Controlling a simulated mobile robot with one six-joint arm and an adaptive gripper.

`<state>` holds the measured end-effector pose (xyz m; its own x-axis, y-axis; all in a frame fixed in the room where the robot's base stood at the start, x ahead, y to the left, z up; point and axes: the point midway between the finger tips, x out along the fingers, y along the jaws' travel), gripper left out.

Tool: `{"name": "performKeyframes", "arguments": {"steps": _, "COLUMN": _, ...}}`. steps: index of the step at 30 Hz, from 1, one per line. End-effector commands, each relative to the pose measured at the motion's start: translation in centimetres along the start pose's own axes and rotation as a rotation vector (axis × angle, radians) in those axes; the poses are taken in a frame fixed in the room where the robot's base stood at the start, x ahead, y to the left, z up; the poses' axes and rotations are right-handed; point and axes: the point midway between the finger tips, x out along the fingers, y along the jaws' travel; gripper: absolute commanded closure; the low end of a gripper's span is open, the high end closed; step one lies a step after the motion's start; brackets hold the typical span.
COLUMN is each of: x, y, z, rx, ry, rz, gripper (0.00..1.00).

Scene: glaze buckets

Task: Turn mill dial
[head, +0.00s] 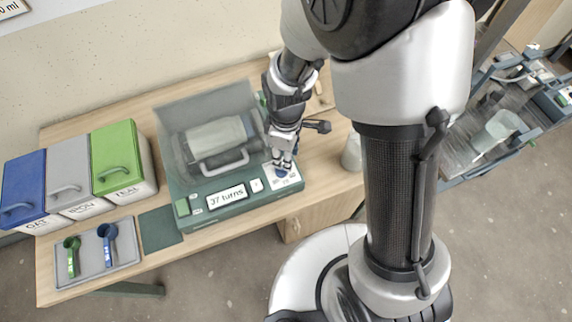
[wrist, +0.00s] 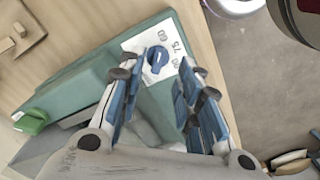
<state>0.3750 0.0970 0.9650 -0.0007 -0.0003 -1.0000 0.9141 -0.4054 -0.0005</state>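The green mill (head: 190,215) stands on the table under a clear cover, with a grey drum and a bar handle. Its display (head: 226,197) seems to read "37 turns". The blue mill dial (wrist: 157,59) sits on a white plate with printed numbers, "75" among them. In the head view, the dial (head: 281,172) is partly covered by my gripper (head: 283,160), which is over the mill's right front corner. In the wrist view, my gripper (wrist: 162,72) is open with blue-padded fingers. The dial shows just beyond the fingertips, nearer the left one; contact cannot be told.
Blue, grey and green lidded bins (head: 118,160) stand left of the mill. A grey tray (head: 97,280) with a green and a blue scoop lies in front of them. A pale cup (head: 351,153) stands right of the mill. A green button (wrist: 31,121) is on the mill.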

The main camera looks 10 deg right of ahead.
Motion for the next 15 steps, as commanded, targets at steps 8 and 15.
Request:
{"name": "performKeyframes", "arguments": {"steps": 8, "x": 5.5, "y": 0.0, "z": 0.0, "rx": 0.001, "ry": -0.001, "rz": -0.001, "gripper": 0.68}}
{"name": "performKeyframes", "arguments": {"steps": 15, "x": 7.1, "y": 0.0, "z": 0.0, "rx": 0.001, "ry": 0.001, "rz": 0.001, "gripper": 0.68}}
